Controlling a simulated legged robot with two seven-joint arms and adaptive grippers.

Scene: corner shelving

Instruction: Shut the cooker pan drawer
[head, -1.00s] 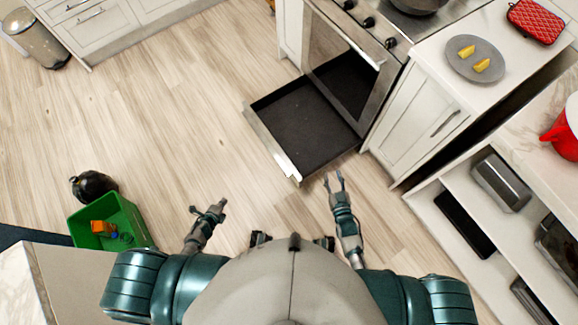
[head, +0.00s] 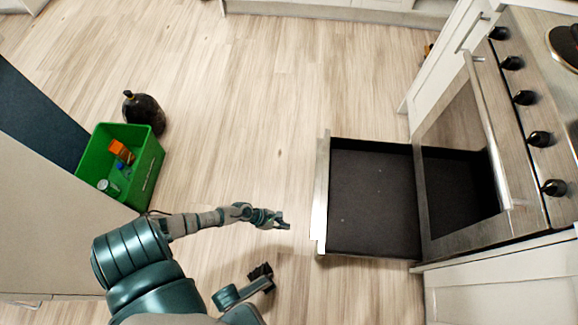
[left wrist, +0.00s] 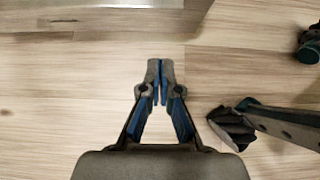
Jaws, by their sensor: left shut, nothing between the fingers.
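The cooker pan drawer (head: 373,196) is pulled well out of the cooker at floor level, in the head view. Its dark tray is empty and its pale metal front panel (head: 320,195) faces left, toward my left gripper. My left gripper (head: 284,221) is left of that panel, near its lower end, with a small gap between them in the picture. The left gripper also shows in the left wrist view (left wrist: 160,66), shut and empty over the wood floor. A pale band at the top left there may be the drawer front; I cannot tell.
The cooker (head: 520,120) stands at right with a row of black knobs. A green crate (head: 143,180) with small items and a dark bottle (head: 145,112) stand on the floor at left. The floor (head: 240,110) between crate and drawer is clear.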

